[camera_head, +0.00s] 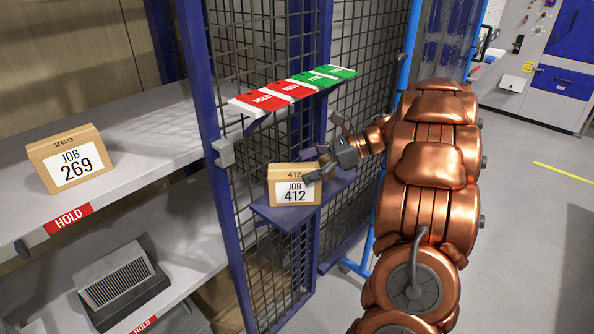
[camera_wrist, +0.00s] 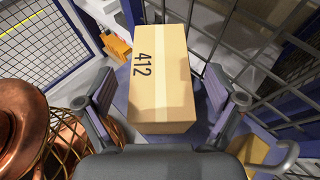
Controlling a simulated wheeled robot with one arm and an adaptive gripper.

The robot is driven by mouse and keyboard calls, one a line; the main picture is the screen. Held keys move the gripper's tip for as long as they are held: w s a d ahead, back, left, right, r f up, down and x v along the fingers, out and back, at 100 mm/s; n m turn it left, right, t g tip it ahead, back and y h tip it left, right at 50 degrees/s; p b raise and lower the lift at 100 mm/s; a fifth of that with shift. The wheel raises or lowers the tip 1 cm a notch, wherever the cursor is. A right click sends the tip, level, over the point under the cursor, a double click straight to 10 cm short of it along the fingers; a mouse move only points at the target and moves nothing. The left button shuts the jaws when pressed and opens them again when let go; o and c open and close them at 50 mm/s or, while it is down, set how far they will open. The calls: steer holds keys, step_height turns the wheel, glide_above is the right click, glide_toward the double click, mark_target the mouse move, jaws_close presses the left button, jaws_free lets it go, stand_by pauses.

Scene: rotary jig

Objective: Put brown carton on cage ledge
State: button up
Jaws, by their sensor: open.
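A brown carton labelled JOB 412 (camera_head: 293,187) stands upright on a small blue ledge (camera_head: 290,217) fixed to the mesh cage. In the wrist view the carton (camera_wrist: 160,75) shows its top with 412 and a pale tape strip. The blue ledge (camera_wrist: 122,78) shows beneath it. My gripper (camera_head: 318,166) is at the carton's right end in the head view. In the wrist view my gripper (camera_wrist: 158,90) is open, with one finger on each side of the carton and gaps visible between. The carton's far side is hidden.
Another brown carton, JOB 269 (camera_head: 70,160), stands on the grey shelf (camera_head: 150,140) marked HOLD. A narrow ledge with red and green tags (camera_head: 293,88) juts out above the 412 carton. Blue cage posts and mesh (camera_head: 262,60) stand close by. Open floor (camera_head: 520,200) lies right.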

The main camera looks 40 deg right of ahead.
steer(key=b+v, duration=0.1)
steer(key=v, duration=0.8)
steer(key=shift+r, duration=0.1)
stand_by(0.3)
